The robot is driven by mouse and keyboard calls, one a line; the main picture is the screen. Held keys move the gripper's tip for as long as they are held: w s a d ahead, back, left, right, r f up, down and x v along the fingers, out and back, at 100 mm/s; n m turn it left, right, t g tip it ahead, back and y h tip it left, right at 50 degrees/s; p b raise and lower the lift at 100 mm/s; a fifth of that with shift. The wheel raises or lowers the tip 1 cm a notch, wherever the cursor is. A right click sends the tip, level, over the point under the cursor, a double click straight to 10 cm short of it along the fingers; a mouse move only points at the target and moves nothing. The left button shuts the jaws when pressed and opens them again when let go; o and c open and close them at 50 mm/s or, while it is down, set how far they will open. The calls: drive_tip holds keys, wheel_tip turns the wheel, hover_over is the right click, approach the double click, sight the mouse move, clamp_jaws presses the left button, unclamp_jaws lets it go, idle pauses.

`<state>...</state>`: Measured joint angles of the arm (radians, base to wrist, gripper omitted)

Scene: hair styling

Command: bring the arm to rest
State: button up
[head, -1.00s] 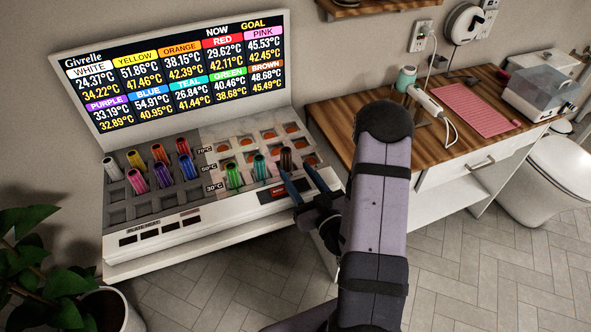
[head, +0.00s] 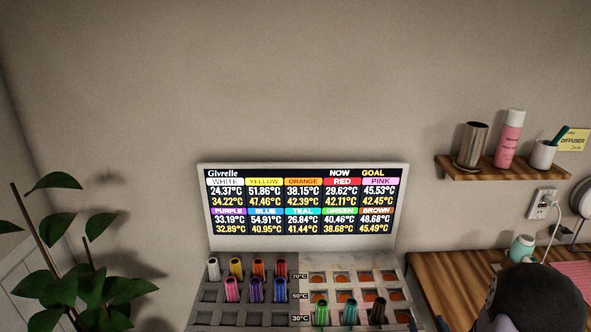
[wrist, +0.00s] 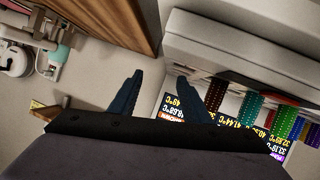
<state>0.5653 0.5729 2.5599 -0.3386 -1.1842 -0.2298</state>
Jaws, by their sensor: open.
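My gripper (wrist: 160,78) is open in the wrist view, with two dark blue fingers apart and nothing between them. In the head view the dark rounded joint of my arm shows at the lower right, and the gripper is mostly below the frame. The roller station (head: 205,318) stands below a lit temperature screen (head: 302,208). White (head: 214,268), yellow, orange and red rollers stand in its left back row, with pink, purple and blue in front. Green (head: 321,312), teal and brown rollers stand on the right half. The rollers also show upside down in the wrist view (wrist: 250,105).
A wooden counter (head: 455,285) lies to the right, with a teal bottle (head: 522,248) and a pink mat (head: 575,272). A wall shelf (head: 500,172) above holds a metal cup, a pink can and a white cup. A plant (head: 55,270) stands at left.

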drive_tip(key=s+d+r+m+g+h+p, duration=0.2)
drive_tip(key=s+d+r+m+g+p, duration=0.1)
drive_tip(key=s+d+g, duration=0.25)
drive_tip(key=s+a+n+g+y, duration=0.1)
drive_tip(key=s+a+g, duration=0.1)
drive_tip(key=s+a, duration=0.2)
drive_tip(key=s+a+r+n+g+y, duration=0.1)
drive_tip(key=s+a, duration=0.4)
drive_tip(key=a, duration=0.6)
drive_tip(key=s+a+n+g+y, duration=0.1)
drive_tip(key=s+a+g+y, duration=0.2)
drive_tip(key=a, duration=0.5)
drive_tip(key=shift+s+r+g, duration=0.2)
drive_tip(key=shift+s+g, duration=0.65)
drive_tip(key=shift+s, duration=0.4)
drive_tip(key=shift+c, duration=0.6)
